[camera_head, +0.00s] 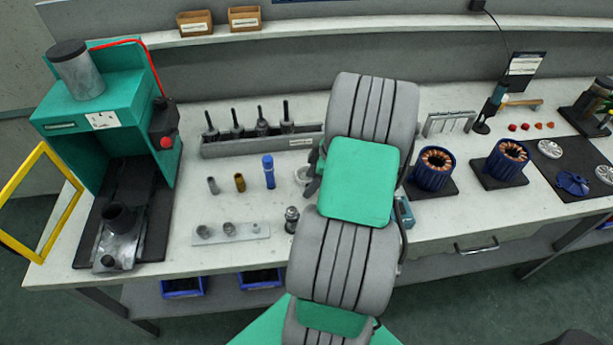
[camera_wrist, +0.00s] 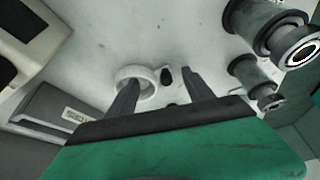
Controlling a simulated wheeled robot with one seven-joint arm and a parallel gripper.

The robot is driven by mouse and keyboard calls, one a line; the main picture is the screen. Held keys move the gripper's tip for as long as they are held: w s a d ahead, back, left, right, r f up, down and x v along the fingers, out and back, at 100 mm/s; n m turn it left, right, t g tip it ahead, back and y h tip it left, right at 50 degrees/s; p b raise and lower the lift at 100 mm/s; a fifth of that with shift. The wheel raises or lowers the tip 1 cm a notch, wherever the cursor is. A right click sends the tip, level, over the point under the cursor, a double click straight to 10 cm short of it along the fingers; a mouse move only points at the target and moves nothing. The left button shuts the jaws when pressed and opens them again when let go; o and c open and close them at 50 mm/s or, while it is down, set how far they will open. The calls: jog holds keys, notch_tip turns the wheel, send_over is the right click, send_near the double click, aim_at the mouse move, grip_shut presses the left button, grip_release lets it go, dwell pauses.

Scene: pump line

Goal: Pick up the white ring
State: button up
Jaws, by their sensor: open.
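The white ring (camera_wrist: 149,88) lies on the pale bench top in the wrist view. In the head view the white ring (camera_head: 300,174) shows only in part, just left of my arm, which hides the rest. My gripper (camera_wrist: 160,76) is open, with its two dark fingers apart and nothing held. The left finger crosses in front of the ring in the wrist view, and the ring's right side shows between the fingers. I cannot tell whether they touch. In the head view my arm hides most of the gripper.
A grey tool rack (camera_head: 245,148) stands behind the ring. A blue cylinder (camera_head: 268,172), a brown cylinder (camera_head: 239,182) and a metal fitting (camera_head: 291,220) stand nearby. A plate with small parts (camera_head: 258,232) lies in front. A green press (camera_head: 110,110) is at left, copper-wound stators (camera_head: 434,172) at right.

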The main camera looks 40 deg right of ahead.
jog(key=shift+w+f, duration=0.1)
jog(key=shift+f, duration=0.05)
jog(key=shift+c, duration=0.3)
grip_shut()
dwell(0.4)
jog(key=shift+r, duration=0.4)
notch_tip(320, 180, up, 2)
jog(key=shift+r+b, duration=0.25)
jog(key=shift+b, duration=0.45)
jog(key=s+a+r, duration=0.1)
jog(key=s+r, duration=0.2)
jog(key=s, duration=0.1)
jog(key=s+a+r+b, duration=0.1)
jog(key=s+a+r, duration=0.1)
jog(key=s+r, duration=0.1)
jog(key=s+a+r, duration=0.2)
jog(key=s+r, duration=0.1)
jog(key=s, duration=0.3)
jog(key=shift+a+r+b, duration=0.1)
jog(key=shift+r+b, duration=0.3)
